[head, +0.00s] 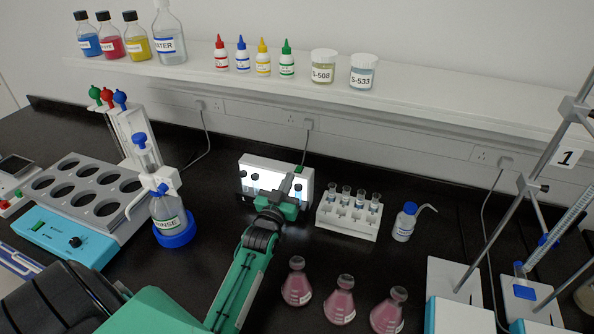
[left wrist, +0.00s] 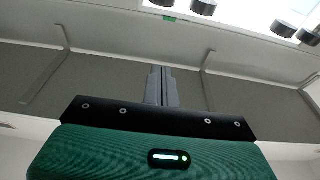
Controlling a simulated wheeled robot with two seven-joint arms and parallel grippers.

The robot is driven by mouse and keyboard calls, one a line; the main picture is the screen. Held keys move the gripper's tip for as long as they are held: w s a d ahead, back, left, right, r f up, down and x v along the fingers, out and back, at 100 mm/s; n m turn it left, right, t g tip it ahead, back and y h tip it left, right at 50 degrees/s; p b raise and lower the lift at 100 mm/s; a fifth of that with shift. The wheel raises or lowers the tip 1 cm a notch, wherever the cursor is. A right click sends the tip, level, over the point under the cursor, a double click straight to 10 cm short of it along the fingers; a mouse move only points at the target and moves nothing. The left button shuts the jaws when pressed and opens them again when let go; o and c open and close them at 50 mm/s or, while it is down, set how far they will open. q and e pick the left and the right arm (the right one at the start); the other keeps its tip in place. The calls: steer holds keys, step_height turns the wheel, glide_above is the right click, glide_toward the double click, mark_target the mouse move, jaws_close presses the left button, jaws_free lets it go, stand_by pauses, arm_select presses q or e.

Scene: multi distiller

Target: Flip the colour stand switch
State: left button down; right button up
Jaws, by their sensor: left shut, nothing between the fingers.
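The colour stand (head: 262,163) is a white box with a lit front at the middle of the bench, with dark-capped vials in front of its panel. A small green piece, which looks like its switch (head: 299,169), shows on its right part. In the left wrist view the green piece (left wrist: 169,18) sits at the edge of the bright panel, beyond the fingertips. My left gripper (head: 288,179) is shut and empty, in front of the stand's right half and hiding part of it. Its closed fingers (left wrist: 160,75) point toward the green piece; contact cannot be told. My right gripper is not in view.
A white tube rack (head: 347,222) stands close to the right of the stand. A small wash bottle (head: 404,222) is farther right. Pink flasks (head: 339,302) stand in front, right of my left arm. A rinse bottle (head: 168,214) stands to the left.

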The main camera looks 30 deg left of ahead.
arm_select(q)
step_height(320, 180, up, 2)
steer(key=p, duration=0.3)
glide_above(297, 172)
steer(key=s, duration=0.1)
steer(key=shift+s+d+f, duration=0.1)
steer(key=shift+d+f, duration=0.15)
steer(key=shift+f, duration=0.4)
steer(key=shift+s+d+f, duration=0.1)
steer(key=shift+d+f, duration=0.1)
steer(key=shift+f, duration=0.4)
steer(key=shift+s+f+p, duration=0.15)
steer(key=shift+f+p, duration=0.25)
steer(key=shift+f, duration=0.5)
